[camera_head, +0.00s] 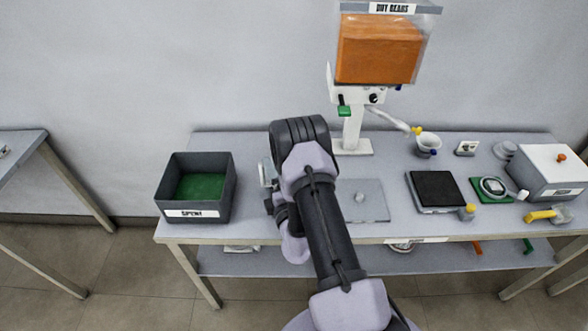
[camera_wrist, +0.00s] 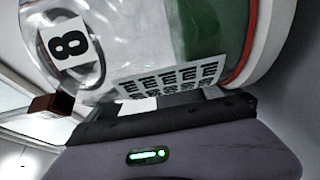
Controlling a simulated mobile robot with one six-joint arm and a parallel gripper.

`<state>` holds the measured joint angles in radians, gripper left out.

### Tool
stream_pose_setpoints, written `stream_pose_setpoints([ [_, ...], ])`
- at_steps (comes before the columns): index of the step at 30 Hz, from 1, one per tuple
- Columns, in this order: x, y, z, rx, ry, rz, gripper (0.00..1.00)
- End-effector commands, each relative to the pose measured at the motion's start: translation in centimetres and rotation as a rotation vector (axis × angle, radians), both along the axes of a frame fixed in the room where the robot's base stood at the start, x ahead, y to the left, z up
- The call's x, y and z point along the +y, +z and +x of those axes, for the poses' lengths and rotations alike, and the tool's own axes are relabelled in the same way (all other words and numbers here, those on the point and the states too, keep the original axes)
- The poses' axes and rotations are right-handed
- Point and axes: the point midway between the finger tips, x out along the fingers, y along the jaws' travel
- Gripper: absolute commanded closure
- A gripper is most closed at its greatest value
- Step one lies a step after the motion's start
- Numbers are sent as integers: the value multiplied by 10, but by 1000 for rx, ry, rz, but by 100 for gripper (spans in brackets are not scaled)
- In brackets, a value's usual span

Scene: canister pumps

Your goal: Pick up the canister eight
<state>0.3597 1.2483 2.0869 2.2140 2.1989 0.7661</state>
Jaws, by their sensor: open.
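Canister eight (camera_wrist: 205,45) fills most of the wrist view, very close to my gripper. It is clear, with a white label marked 8 at the left, a patch of repeated dark print, green inside, and a red and white band at the right. My gripper (camera_wrist: 165,115) is open, its body along the bottom of the wrist view; whether it touches the canister I cannot tell. In the head view my arm hides most of the gripper, and I cannot make out the canister there.
A dark bin (camera_head: 227,200) with a green floor stands at the table's (camera_head: 250,232) left end. A dry beans dispenser (camera_head: 352,130) rises behind my arm.

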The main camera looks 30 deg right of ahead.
Motion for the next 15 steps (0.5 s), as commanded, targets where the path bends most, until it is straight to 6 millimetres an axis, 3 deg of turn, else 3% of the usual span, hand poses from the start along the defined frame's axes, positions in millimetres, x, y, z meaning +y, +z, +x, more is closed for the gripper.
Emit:
stream_pose_setpoints([
  [8,2,0,1,0,-1,0,2],
  [15,2,0,1,0,-1,0,49],
])
